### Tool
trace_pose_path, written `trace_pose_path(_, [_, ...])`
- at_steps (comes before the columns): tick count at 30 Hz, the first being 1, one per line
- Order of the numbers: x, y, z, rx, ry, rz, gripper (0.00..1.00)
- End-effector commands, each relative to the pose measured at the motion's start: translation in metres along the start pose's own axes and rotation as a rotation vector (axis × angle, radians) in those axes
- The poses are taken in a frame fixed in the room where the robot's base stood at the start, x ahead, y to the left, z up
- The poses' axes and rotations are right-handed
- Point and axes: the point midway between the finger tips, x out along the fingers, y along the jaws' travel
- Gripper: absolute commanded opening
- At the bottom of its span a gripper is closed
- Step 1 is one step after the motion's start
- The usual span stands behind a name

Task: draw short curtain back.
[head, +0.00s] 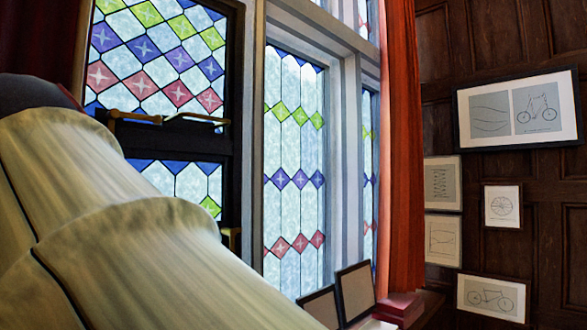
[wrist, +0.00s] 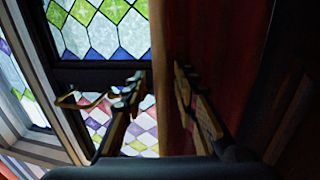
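A dark red curtain (wrist: 170,45) hangs on the right of the wrist view, at the edge of a leaded window. My gripper (wrist: 160,85) is open, with a clear gap between its two fingers. The left finger is in front of the window, and the right finger is over the red cloth. The curtain's edge runs between the fingers; I cannot tell whether they touch it. In the head view a dark red curtain (head: 30,35) shows at the top left, and a long orange-red curtain (head: 402,150) hangs right of the window. My arm hides the gripper there.
The window casement has a brass handle (head: 140,117), also in the wrist view (wrist: 80,99). Small frames (head: 355,288) stand on the sill beside a red block (head: 398,306). Framed drawings (head: 519,109) hang on the panelled wall at right.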

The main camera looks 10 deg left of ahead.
Motion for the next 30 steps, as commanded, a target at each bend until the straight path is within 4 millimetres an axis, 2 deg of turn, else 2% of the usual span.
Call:
trace_pose_path(8, [0.002,0.010,-0.002,-0.002,0.000,0.002,0.29])
trace_pose_path(21, [0.017,0.080,-0.006,-0.003,-0.002,0.002,0.29])
trace_pose_path(30, [0.024,0.114,-0.006,-0.003,-0.001,0.002,0.29])
